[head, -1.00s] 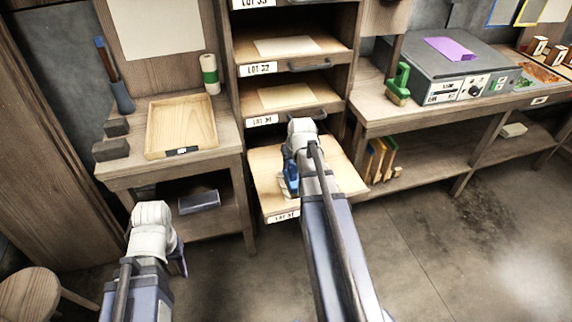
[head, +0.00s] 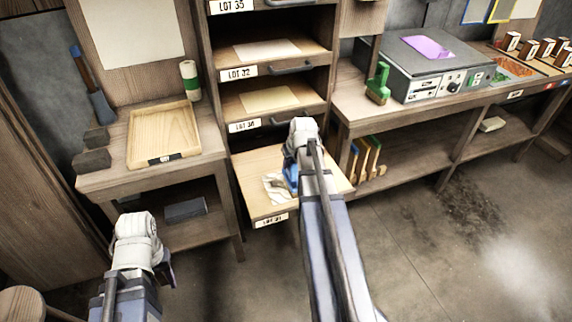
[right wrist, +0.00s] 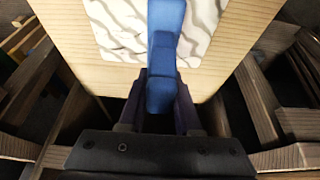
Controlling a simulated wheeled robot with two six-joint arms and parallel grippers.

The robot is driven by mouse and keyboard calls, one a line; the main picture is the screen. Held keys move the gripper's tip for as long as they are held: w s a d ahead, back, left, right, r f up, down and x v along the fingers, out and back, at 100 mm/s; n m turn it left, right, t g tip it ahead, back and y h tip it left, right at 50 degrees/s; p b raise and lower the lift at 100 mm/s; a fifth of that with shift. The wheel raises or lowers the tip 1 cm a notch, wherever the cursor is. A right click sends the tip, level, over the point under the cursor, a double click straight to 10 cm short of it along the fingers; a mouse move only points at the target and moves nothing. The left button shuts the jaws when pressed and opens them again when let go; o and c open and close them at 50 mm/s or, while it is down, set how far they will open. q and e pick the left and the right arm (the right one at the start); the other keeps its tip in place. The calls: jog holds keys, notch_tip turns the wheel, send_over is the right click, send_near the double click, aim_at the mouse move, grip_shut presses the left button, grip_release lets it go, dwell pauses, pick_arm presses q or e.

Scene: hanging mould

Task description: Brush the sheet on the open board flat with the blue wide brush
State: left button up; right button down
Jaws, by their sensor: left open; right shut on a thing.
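The open board (head: 258,203) is pulled out from the rack of boards, under the lower shelves. A white sheet with grey wrinkle-like lines (head: 274,188) lies on it, partly hidden by my right arm; it also shows in the right wrist view (right wrist: 122,24). My right gripper (right wrist: 162,92) is shut on the handle of the blue wide brush (right wrist: 165,48), which reaches over the sheet. The brush also shows in the head view (head: 290,172). Its bristle end is out of view, so contact cannot be told. My left gripper (head: 165,270) is open and empty, low at the left.
A wooden tray (head: 163,158) sits on the left bench, with dark blocks and a striped roll nearby. Closed boards with sheets (head: 268,98) lie above the open one. A green brush (head: 378,84) and a grey device (head: 440,68) stand on the right bench.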

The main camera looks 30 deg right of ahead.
jog(key=shift+d, duration=0.1)
jog(key=shift+s+d, duration=0.25)
jog(key=shift+d, duration=0.65)
jog(key=shift+s+d, duration=0.2)
jog(key=shift+d, duration=0.7)
jog(key=shift+d, duration=0.1)
jog(key=shift+s+d, duration=0.25)
jog(key=shift+d, duration=0.65)
jog(key=shift+s+d, duration=0.25)
jog(key=shift+d, duration=0.6)
jog(key=shift+d, duration=0.1)
jog(key=shift+a, duration=0.2)
